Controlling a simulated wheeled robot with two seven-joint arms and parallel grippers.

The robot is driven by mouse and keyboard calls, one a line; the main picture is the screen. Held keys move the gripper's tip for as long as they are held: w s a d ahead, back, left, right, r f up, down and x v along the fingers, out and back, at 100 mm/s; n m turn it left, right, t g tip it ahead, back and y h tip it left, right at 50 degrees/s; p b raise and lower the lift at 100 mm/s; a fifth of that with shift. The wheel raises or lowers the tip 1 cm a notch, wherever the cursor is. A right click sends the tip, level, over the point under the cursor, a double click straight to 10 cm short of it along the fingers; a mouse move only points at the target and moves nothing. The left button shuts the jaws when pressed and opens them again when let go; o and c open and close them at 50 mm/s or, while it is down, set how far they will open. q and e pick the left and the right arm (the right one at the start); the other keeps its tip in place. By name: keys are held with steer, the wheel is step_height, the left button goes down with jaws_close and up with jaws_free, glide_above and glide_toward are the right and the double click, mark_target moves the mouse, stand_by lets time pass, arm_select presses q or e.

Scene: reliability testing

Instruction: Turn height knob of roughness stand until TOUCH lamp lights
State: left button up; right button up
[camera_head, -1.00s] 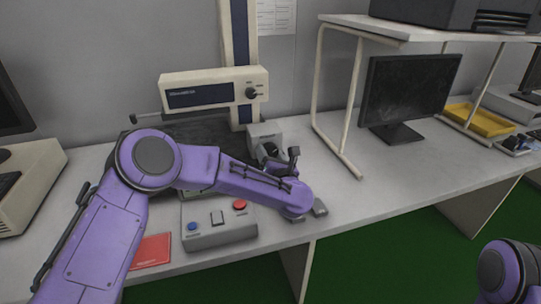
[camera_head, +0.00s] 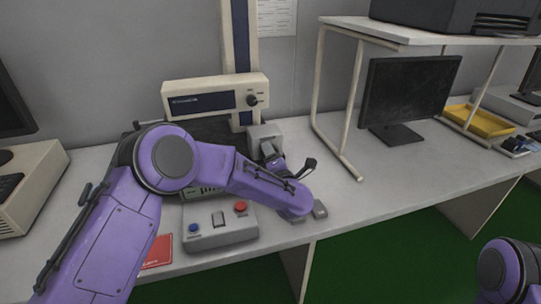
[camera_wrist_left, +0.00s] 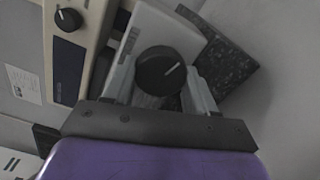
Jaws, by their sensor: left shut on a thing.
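The roughness stand has a tall dark-blue and cream column (camera_head: 240,40) and a cream head unit (camera_head: 173,88) with a dark display. A pale housing (camera_head: 264,131) sits at its lower right. In the left wrist view, the black height knob (camera_wrist_left: 160,70) with a white pointer line projects from this housing. My left gripper (camera_wrist_left: 161,82) is shut on the knob, one finger on each side. In the head view, my left gripper (camera_head: 268,152) reaches the housing, its arm covering part of the stand. I cannot make out the TOUCH lamp. My right gripper is out of view.
A grey control box (camera_head: 220,235) with blue and red buttons stands in front, close to my left forearm. A red booklet (camera_head: 158,252) lies left of it. A monitor (camera_head: 410,92) stands under a shelf (camera_head: 415,35).

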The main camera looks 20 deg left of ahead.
arm_select(q)
steer(key=m+p, duration=0.3)
steer(key=m, duration=0.7)
steer(key=shift+m, duration=0.3)
steer(key=shift+d, duration=0.1)
stand_by(0.3)
steer(key=o, duration=1.1)
steer(key=shift+c, duration=0.2)
steer(key=b+v, duration=0.1)
steer(key=v, duration=0.9)
steer(key=shift+s+d, duration=0.2)
steer(key=shift+s, duration=0.05)
